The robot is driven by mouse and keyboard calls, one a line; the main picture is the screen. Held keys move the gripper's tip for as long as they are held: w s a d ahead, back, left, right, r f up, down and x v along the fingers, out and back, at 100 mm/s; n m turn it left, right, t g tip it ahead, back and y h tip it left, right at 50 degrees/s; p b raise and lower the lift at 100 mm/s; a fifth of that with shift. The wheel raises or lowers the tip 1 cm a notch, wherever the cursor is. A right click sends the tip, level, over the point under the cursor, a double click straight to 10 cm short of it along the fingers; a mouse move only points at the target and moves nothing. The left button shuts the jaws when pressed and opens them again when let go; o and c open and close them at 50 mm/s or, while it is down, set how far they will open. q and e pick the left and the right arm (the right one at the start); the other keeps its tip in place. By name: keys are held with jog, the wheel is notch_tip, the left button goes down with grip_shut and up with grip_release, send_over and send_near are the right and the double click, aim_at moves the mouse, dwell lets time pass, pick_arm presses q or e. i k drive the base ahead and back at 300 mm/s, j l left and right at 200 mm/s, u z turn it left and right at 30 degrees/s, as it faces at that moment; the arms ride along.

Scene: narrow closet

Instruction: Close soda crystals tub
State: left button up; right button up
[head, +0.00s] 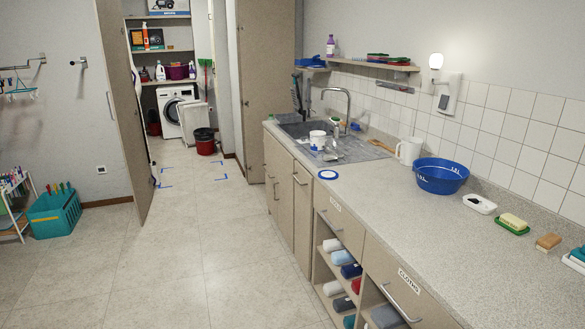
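A small white tub (317,139) with blue marking stands upright by the sink's drainer; its lettering is too small to read, and I take it to be the soda crystals tub. Its top looks open, with no lid visible on it. A round blue lid with a white centre (328,174) lies flat on the worktop near the front edge, in front of the tub and apart from it. Neither of my grippers is in view.
The grey worktop (400,212) runs along the right wall. On it are a steel tap (346,103), a white jug (409,151), a blue basin (441,176) and a soap dish (512,223). The floor (190,255) left of the cabinets is clear. A tall door (122,105) stands open.

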aim_at(317, 138)
jog(key=i+j+u, duration=0.2)
jog(key=i, duration=0.5)
jog(key=i+u, duration=0.15)
jog(key=i, duration=0.55)
jog(key=i+j+z, duration=0.1)
jog(key=i+z, duration=0.4)
jog(key=i+j+z, duration=0.3)
jog(key=z, duration=0.2)
jog(key=i+j+z, duration=0.2)
jog(key=z, duration=0.2)
jog(key=i+j+z, duration=0.2)
jog(key=z, duration=0.2)
jog(key=i+j+z, duration=0.1)
jog(key=j+z, duration=0.75)
jog(key=i+j+z, duration=0.1)
jog(key=j+z, duration=0.3)
